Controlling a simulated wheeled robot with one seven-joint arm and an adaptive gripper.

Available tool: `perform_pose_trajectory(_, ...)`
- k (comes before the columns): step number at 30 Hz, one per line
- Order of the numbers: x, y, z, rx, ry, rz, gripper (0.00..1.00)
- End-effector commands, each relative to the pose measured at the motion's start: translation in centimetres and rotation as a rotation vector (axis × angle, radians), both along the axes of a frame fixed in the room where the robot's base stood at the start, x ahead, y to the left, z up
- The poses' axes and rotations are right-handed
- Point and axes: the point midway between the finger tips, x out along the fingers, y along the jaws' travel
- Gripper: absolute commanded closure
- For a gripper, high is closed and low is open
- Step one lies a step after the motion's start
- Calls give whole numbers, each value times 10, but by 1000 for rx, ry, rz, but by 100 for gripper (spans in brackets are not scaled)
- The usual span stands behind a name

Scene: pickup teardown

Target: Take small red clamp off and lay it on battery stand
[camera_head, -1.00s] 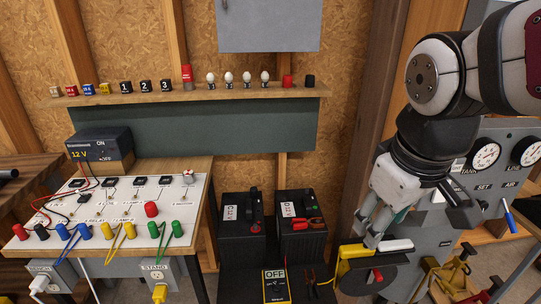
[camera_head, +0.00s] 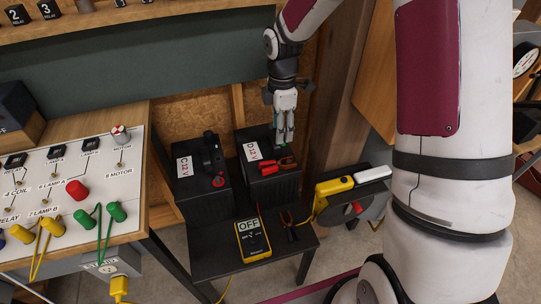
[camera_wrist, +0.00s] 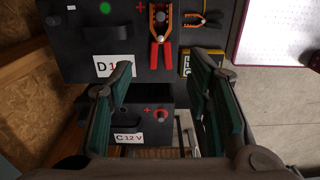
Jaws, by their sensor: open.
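A red-handled clamp (camera_head: 287,163) with copper-coloured jaws is on top of battery D (camera_head: 272,188), and it also shows in the wrist view (camera_wrist: 160,55) beside a red plus mark. Its exact grip on a terminal is unclear. My gripper (camera_head: 284,144) is open and empty above battery D, pointing down behind the clamp in the head view. In the wrist view its fingers (camera_wrist: 164,68) are spread wide, with the clamp's handles ahead between their tips. The battery stand (camera_head: 210,262) is a low black table with bare room at its front left.
Battery C (camera_head: 203,190) stands left of D. A yellow meter (camera_head: 253,240) reading OFF and a small black-and-orange clamp (camera_head: 288,224) lie on the stand's front. A yellow tool (camera_head: 334,186) is right of the stand, and a wooden post (camera_head: 337,100) stands behind.

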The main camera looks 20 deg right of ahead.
Motion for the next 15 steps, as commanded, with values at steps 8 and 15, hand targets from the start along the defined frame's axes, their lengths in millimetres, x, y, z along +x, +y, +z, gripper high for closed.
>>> perform_pose_trajectory(8, 1, 1, -40, 4, 7, 13, 54)
perform_pose_trajectory(15, 1, 1, -79, 3, 5, 12, 54)
